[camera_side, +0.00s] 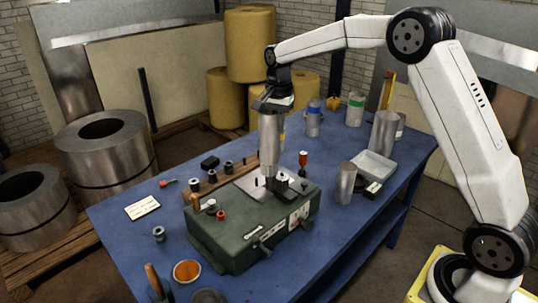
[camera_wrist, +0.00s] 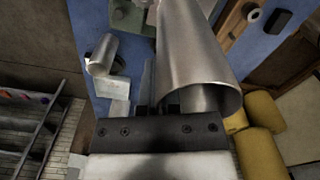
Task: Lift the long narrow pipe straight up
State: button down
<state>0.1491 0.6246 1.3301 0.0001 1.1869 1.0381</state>
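The long narrow pipe (camera_side: 269,138) is a bare grey metal tube. In the side view it stands nearly upright over the green machine (camera_side: 225,240), its lower end close to the machine's top plate; I cannot tell if they touch. My gripper (camera_side: 273,103) is at the pipe's top end, pointing down. In the wrist view the pipe (camera_wrist: 193,50) runs away from me, its open mouth facing me. My gripper (camera_wrist: 158,109) is at the left of its rim, one dark finger appearing in front of the mouth, the other outside. The grip on the wall is unclear.
Two shorter metal pipes, a nearer one (camera_side: 346,183) and a farther one (camera_side: 383,132), stand right of the machine, beside a pale tray (camera_side: 372,166). Cans (camera_side: 313,118) stand at the back of the blue table (camera_side: 120,222). Small parts lie left. The table's front right is clear.

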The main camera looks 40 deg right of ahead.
jog(key=shift+r, duration=1.8)
